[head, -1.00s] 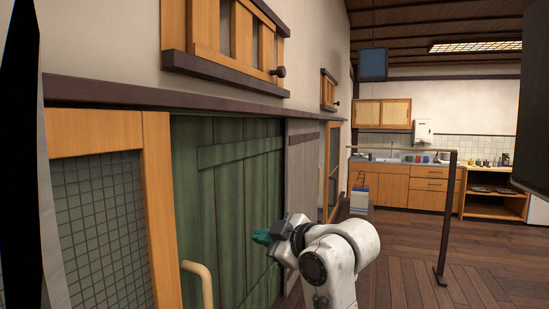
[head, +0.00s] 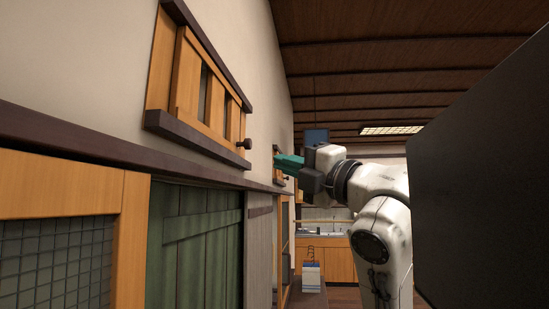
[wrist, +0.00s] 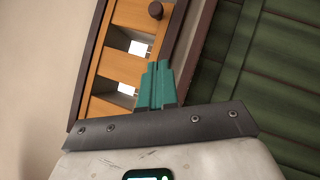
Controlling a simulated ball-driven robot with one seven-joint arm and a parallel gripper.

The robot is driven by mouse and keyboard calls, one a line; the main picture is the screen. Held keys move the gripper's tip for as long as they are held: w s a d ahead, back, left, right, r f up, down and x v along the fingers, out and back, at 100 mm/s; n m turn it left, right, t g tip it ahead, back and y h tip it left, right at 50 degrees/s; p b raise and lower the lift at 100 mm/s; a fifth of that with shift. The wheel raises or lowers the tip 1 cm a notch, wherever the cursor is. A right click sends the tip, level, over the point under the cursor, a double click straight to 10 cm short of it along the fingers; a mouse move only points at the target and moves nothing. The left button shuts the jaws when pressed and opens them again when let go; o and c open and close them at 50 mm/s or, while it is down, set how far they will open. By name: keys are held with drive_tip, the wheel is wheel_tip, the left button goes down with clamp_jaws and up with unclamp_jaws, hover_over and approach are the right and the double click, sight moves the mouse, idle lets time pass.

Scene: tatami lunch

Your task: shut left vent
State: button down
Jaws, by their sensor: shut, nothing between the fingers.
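The left vent (head: 188,75) is a wooden slatted panel in a dark-railed frame high on the left wall. A dark round knob (head: 244,144) is at its far end. Gaps show between its slats, and in the wrist view the vent (wrist: 107,62) has pale light in two of them. The knob also shows in the wrist view (wrist: 155,10). My gripper (head: 278,161) has teal fingers, shut and empty, to the right of the knob and apart from it in the head view. In the wrist view the fingertips (wrist: 155,66) overlap the vent's edge; contact is unclear.
A dark rail (head: 110,150) runs along the wall below the vent. Under it are a green plank door (head: 195,250) and a wood-framed mesh panel (head: 60,240). A kitchen counter (head: 325,258) stands far back. A large dark panel (head: 490,170) fills the right side.

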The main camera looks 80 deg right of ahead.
sight(240, 145)
drive_tip(key=p+x, duration=0.3)
drive_tip(key=x, duration=0.1)
drive_tip(key=s+d+p+x, duration=0.1)
drive_tip(key=p+x, duration=0.3)
drive_tip(key=d+p+x, duration=0.1)
drive_tip(key=p+x, duration=0.2)
drive_tip(key=x, duration=0.1)
drive_tip(key=shift+s+d+r+p, duration=0.1)
drive_tip(key=shift+s+r+p, duration=0.1)
drive_tip(key=shift+r+p, duration=0.25)
drive_tip(key=shift+d, duration=0.1)
drive_tip(key=d+b, duration=0.2)
drive_tip(key=d, duration=0.4)
drive_tip(key=shift+w+d, duration=0.2)
drive_tip(key=shift+d, duration=0.1)
drive_tip(key=shift+b, duration=0.35)
